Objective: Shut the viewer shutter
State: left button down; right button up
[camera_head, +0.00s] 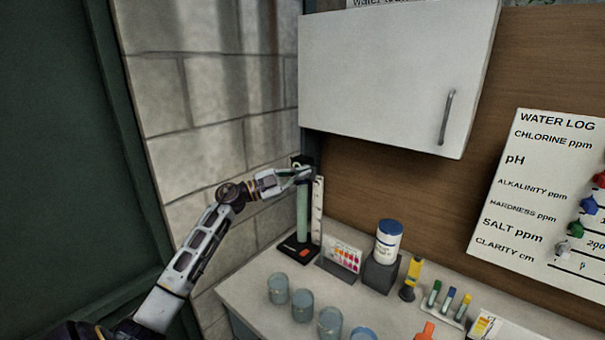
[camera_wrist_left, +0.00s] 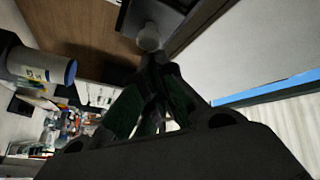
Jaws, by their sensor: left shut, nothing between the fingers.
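The viewer appears to be the upright stand in the head view, with a pale green column (camera_head: 303,212), a black base (camera_head: 298,250) and a dark head (camera_head: 301,160) at the top. My left gripper (camera_head: 302,173) is at that head, shut with nothing between its fingers. In the left wrist view the fingertips (camera_wrist_left: 155,64) point at a pale round knob (camera_wrist_left: 150,38) next to a dark box (camera_wrist_left: 145,12). I cannot tell whether they touch it. The shutter is not clear, as the gripper partly covers the head. My right gripper is not in view.
A white ruler (camera_head: 317,210) stands beside the column. The white cabinet (camera_head: 395,70) hangs close above, and the block wall (camera_head: 215,100) is to the left. A colour card (camera_head: 342,257), a white tub (camera_head: 388,241) and several glass cups (camera_head: 302,305) crowd the counter.

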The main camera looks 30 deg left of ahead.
pick_arm(q)
jog(key=a, duration=0.6)
jog(key=shift+w+a, duration=0.2)
jog(key=shift+r, duration=0.1)
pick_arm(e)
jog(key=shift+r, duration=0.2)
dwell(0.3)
